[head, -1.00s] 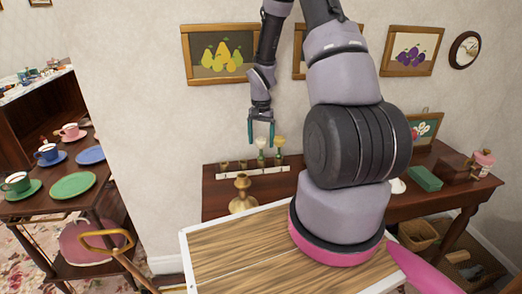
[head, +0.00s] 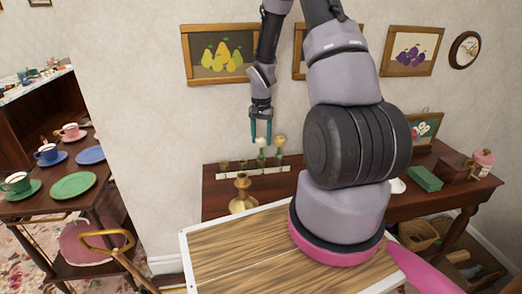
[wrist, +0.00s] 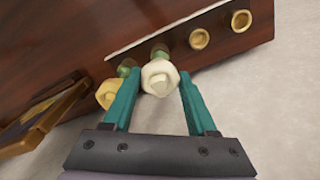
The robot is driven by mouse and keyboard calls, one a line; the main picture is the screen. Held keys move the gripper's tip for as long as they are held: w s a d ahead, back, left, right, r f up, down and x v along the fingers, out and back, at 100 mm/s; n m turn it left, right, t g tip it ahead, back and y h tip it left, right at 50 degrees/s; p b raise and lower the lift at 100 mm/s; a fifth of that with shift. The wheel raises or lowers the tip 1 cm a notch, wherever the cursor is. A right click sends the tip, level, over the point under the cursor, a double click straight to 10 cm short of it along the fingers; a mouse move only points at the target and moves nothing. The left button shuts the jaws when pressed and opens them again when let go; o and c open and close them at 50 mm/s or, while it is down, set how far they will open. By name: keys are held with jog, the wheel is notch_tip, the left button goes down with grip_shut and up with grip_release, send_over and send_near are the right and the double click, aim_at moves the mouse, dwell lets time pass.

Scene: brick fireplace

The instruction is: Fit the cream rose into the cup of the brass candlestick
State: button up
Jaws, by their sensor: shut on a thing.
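The cream rose (head: 261,142) stands upright in a rack on the dark wooden side table, its pale head between my fingers. My gripper (head: 261,141) is shut on it, fingers pointing down. In the wrist view the cream rose (wrist: 160,77) is between the two teal fingers; the stem is partly hidden under the bloom. The brass candlestick (head: 242,194) stands upright at the table's front left, below and left of my gripper. Its cup (head: 242,177) faces up and appears empty.
A yellow rose (head: 280,143) stands close to the right of the cream one; it also shows in the wrist view (wrist: 108,94). The rack (head: 238,173) has empty brass cups to the left. A green box (head: 425,178) sits farther right. The wall is close behind.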

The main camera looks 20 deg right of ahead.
jog(key=shift+r, duration=1.3)
jog(key=shift+r, duration=1)
